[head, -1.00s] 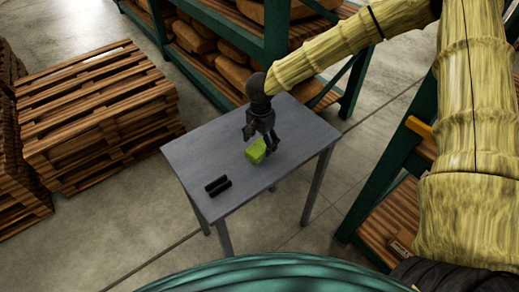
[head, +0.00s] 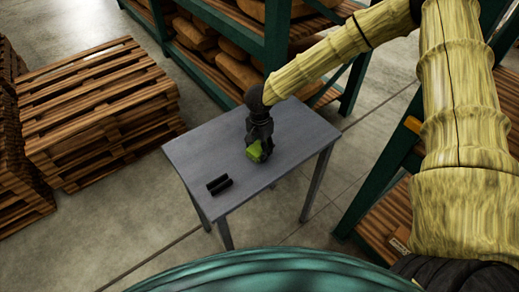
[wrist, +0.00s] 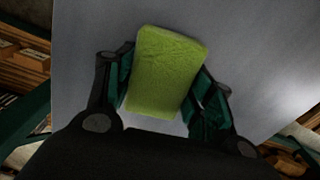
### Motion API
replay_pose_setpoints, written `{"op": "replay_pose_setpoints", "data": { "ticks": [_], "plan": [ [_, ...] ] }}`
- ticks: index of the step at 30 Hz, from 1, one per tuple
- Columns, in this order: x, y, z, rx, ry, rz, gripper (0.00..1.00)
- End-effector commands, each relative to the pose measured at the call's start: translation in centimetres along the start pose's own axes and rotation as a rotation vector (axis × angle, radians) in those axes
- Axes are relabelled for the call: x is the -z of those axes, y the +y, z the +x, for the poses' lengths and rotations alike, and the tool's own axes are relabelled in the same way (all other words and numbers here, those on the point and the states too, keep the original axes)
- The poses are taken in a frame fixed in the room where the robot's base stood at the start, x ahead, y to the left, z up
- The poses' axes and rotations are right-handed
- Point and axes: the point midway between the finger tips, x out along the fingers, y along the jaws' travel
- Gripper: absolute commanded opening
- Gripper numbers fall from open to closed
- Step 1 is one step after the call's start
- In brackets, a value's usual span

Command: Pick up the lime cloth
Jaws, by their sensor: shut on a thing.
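The lime cloth (head: 255,152) is a small folded yellow-green block on the grey table (head: 200,153). My gripper (head: 260,147) points down over it and is shut on it, hiding part of it in the head view. In the wrist view the lime cloth (wrist: 165,70) sits between the two fingers of my gripper (wrist: 162,98), with a finger against each side. I cannot tell whether the cloth is touching the tabletop or just above it.
Two black cylinders (head: 220,185) lie side by side near the table's front left edge. Wooden pallets (head: 100,105) are stacked to the left. Green-framed shelves (head: 275,40) with brown sacks stand behind the table, and another shelf (head: 385,180) is at the right.

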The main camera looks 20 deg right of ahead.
Motion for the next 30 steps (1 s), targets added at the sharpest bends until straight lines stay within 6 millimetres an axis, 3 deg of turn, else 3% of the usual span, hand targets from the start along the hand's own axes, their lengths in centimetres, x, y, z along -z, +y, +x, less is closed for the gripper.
{"op": "replay_pose_setpoints", "data": {
  "ticks": [11,20,30],
  "plan": [
    [0.0,0.0,-0.4,0.001,-0.001,0.001,0.29],
    [0.0,-0.1,-3.5,0.003,0.000,0.000,0.29],
    [-8.3,1.2,-3.9,0.000,0.000,-0.006,0.29]
  ]
}}
